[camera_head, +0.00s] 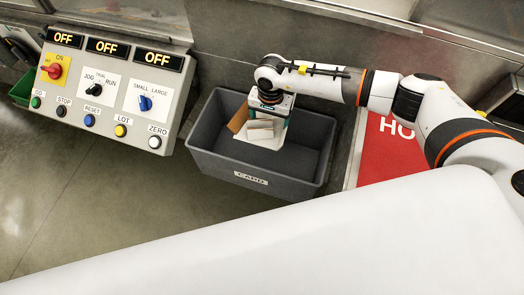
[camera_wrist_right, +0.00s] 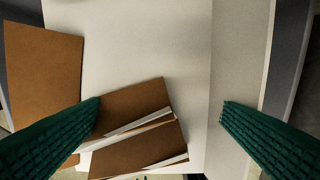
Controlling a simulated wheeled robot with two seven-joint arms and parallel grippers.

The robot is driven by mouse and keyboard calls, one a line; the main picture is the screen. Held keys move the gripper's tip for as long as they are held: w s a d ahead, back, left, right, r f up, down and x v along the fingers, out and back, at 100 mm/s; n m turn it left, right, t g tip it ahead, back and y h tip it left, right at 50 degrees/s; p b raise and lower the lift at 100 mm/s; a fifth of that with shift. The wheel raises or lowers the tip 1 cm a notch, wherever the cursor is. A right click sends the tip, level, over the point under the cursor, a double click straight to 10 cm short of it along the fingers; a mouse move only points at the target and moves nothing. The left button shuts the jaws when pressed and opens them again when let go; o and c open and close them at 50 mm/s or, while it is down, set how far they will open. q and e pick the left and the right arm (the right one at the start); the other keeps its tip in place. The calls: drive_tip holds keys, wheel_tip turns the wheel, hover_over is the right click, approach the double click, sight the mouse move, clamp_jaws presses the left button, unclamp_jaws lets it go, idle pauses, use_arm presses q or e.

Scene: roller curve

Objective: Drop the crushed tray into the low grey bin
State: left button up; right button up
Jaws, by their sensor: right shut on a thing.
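The low grey bin (camera_head: 205,165) stands on the floor below the panel, with a label that seems to read CARD. My right gripper (camera_head: 271,97) points down over the bin's open top, shut on the crushed tray (camera_head: 262,140). The tray is white with brown card parts and hangs tilted within the bin's outline; whether it touches the bin floor I cannot tell. In the right wrist view the tray (camera_wrist_right: 140,45) fills the space between the green fingers (camera_wrist_right: 162,108), with brown flaps at left and below. My left gripper is not in view.
A control panel (camera_head: 115,85) with OFF displays, knobs and buttons stands left of the bin. A red sign (camera_head: 390,150) lies to the bin's right. A metal wall edge (camera_head: 320,50) runs behind. The floor (camera_head: 80,200) at front left is clear.

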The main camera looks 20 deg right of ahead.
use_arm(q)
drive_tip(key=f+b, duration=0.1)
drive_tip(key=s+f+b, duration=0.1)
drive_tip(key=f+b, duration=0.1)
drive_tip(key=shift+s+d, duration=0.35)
use_arm(e)
wheel_tip(320, 180, down, 6)
drive_tip(key=o, duration=0.9)
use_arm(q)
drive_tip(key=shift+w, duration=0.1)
